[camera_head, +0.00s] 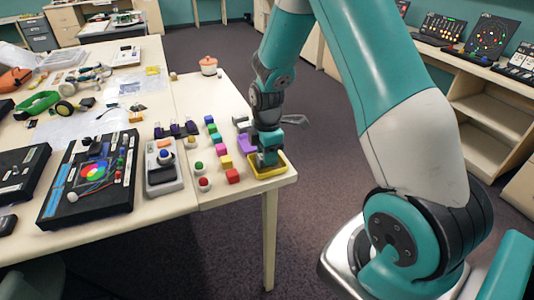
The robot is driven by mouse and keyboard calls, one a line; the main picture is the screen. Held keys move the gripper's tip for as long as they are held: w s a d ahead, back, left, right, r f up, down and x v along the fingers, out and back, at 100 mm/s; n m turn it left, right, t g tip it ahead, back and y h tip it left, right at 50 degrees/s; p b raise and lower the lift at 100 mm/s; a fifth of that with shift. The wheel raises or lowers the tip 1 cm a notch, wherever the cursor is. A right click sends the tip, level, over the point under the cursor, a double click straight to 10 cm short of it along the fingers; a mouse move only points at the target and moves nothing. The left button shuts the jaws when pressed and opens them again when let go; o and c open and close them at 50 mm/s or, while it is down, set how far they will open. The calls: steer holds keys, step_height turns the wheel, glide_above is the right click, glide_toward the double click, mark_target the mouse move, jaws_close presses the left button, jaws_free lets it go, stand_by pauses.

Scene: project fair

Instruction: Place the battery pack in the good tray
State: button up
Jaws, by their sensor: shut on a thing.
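My gripper (268,158) points down at the front right corner of the near table, low over a yellow tray (285,168). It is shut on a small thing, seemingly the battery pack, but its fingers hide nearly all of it. I cannot tell whether that thing touches the tray floor. A purple tray (245,143) lies just behind and left of the yellow one, partly hidden by my gripper. A grey tray (240,121) lies farther back. No label shows which tray is the good one.
Coloured blocks, including a red one (232,176) and a yellow one (226,162), stand in a row left of the trays. Button pieces (204,184) and a grey control box (163,178) are farther left. The table edge is close to the yellow tray's right.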

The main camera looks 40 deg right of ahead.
steer(key=shift+f, duration=0.3)
steer(key=shift+f, duration=0.15)
steer(key=o, duration=0.9)
steer(key=shift+o, duration=0.2)
step_height(320, 180, up, 12)
steer(key=b, duration=0.2)
steer(key=s+a+r+m+y, duration=0.1)
steer(key=s+a+r+m, duration=0.2)
steer(key=a, duration=0.4)
steer(key=s+a+r+m+y, duration=0.1)
steer(key=s+a+r, duration=0.3)
steer(key=s+a, duration=0.25)
steer(key=s+a+r+m+y, duration=0.2)
steer(key=s+a+m, duration=0.1)
steer(key=s+a, duration=0.6)
steer(key=s, duration=0.3)
steer(key=shift+s+m, duration=0.4)
